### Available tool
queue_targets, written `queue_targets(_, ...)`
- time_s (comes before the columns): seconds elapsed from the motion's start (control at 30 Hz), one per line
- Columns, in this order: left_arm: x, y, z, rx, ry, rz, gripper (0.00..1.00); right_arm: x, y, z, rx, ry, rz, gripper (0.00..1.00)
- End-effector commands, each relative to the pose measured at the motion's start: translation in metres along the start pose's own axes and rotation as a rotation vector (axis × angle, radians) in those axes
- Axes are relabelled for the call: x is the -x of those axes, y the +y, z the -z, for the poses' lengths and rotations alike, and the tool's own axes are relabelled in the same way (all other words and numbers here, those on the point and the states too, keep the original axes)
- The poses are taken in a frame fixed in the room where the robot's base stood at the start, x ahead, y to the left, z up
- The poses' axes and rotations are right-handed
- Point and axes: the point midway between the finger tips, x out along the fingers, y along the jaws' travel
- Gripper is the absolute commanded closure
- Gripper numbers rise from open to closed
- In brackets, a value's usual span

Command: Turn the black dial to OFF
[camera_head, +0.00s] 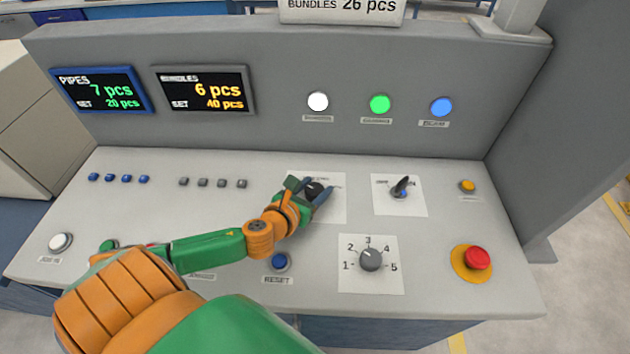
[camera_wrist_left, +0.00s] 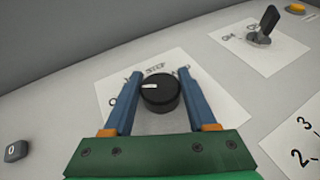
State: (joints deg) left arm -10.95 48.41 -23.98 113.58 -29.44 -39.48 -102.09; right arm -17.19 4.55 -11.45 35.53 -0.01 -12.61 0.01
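The black dial (camera_wrist_left: 161,93) sits on a white label plate and shows between my fingers in the left wrist view. Its white pointer mark points left in that view. In the head view the dial (camera_head: 314,188) is partly covered by my left gripper (camera_head: 307,190). The left gripper (camera_wrist_left: 157,74) is open, with one blue finger on each side of the dial. I cannot tell whether the fingers touch it. The printed words round the dial are partly hidden, and I cannot read OFF. My right gripper is not in view.
A black lever switch (camera_head: 401,187) stands right of the dial. A numbered grey knob (camera_head: 370,260) is below it, and a red emergency button (camera_head: 477,258) is at the right. A blue reset button (camera_head: 279,262) lies near my forearm. Small buttons line the panel's left.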

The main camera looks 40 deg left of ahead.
Motion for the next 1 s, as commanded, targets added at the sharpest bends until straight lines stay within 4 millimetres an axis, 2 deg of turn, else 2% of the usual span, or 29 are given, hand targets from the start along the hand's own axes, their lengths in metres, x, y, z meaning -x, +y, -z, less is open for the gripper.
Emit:
queue_targets(0.03, 0.000, 0.000, 0.002, 0.000, 0.004, 0.000, 0.30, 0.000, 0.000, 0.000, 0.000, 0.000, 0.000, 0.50)
queue_targets(0.1, 0.000, 0.000, 0.001, 0.000, 0.003, 0.000, 0.13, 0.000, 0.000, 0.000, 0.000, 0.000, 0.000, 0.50)
queue_targets(0.43, 0.003, 0.000, 0.001, -0.001, 0.002, 0.000, 0.13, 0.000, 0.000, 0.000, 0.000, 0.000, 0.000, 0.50)
queue_targets(0.8, 0.061, 0.000, 0.002, -0.001, 0.006, 0.002, 0.13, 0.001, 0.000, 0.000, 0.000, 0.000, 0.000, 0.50)
queue_targets(1.0, 0.071, 0.000, 0.001, 0.000, 0.002, 0.002, 0.13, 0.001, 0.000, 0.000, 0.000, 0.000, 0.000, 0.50)
